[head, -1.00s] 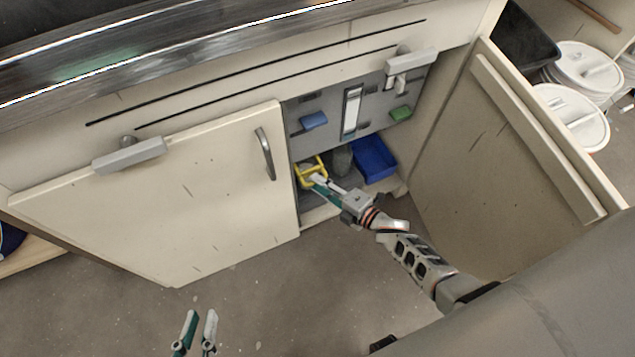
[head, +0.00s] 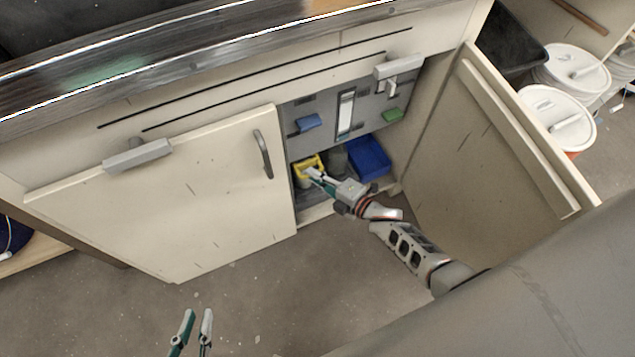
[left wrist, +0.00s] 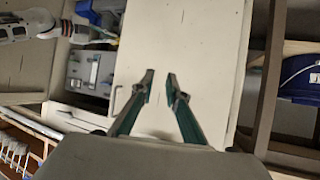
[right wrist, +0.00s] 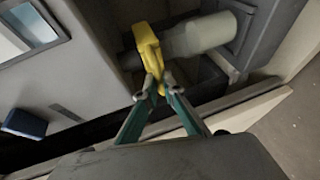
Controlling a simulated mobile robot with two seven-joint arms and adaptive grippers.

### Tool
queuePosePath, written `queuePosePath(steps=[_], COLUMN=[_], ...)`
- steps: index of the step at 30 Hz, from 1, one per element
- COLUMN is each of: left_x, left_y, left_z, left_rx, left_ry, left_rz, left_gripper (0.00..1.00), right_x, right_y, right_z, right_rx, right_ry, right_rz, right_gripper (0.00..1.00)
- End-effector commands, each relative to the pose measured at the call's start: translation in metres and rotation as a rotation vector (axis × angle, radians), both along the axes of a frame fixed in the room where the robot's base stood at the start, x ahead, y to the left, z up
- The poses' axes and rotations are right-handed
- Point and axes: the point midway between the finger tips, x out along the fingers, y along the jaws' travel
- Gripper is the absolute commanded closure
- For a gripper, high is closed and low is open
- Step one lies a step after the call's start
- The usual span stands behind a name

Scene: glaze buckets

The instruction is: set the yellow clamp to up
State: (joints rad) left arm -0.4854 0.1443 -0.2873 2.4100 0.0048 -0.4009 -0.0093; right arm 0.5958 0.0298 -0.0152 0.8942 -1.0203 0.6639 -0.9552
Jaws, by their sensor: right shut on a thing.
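The yellow clamp (head: 307,162) is inside the open cabinet, low on the left of the opening. In the right wrist view the clamp (right wrist: 148,52) is a yellow piece beside a pale grey-green cylinder (right wrist: 200,35). My right gripper (head: 313,173) reaches into the cabinet. Its fingertips (right wrist: 158,84) are closed on the lower end of the clamp. My left gripper (head: 193,318) is open and empty above the floor in front of the closed left door; its spread fingers also show in the left wrist view (left wrist: 159,80).
A blue bin (head: 368,158) stands right of the clamp. A grey panel above carries a blue handle (head: 309,122) and a green handle (head: 393,115). The left door (head: 170,200) is closed; the right door (head: 500,140) stands open. White lidded buckets (head: 560,120) stand at far right.

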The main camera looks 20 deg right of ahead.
Motion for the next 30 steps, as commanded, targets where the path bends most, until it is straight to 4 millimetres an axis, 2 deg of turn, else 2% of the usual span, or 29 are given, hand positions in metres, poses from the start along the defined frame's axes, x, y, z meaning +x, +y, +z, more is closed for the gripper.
queuePosePath(steps=[1, 4, 16, 17, 18, 30], left_x=[0.004, 0.001, -0.003, -0.003, -0.002, -0.001], left_y=[0.004, 0.010, 0.012, 0.012, 0.012, 0.012], left_z=[0.009, 0.004, -0.003, -0.003, -0.003, -0.002], left_rx=[0.018, 0.043, 0.056, 0.056, 0.056, 0.053], left_ry=[-0.017, -0.006, 0.009, 0.009, 0.008, 0.005], left_rz=[-0.003, -0.007, -0.009, -0.009, -0.010, -0.010], left_gripper=[0.85, 0.85, 0.85, 0.85, 0.85, 0.85], right_x=[0.007, 0.005, 0.001, 0.001, 0.001, -0.002], right_y=[0.000, 0.000, 0.000, 0.000, 0.000, -0.001], right_z=[0.024, 0.032, 0.029, 0.030, 0.030, 0.027], right_rx=[-0.002, -0.001, 0.004, 0.004, 0.004, 0.000], right_ry=[-0.020, -0.015, -0.006, -0.006, -0.006, -0.001], right_rz=[0.002, 0.001, 0.001, 0.001, 0.001, 0.000], right_gripper=[1.00, 1.00, 1.00, 0.84, 0.74, 0.74])
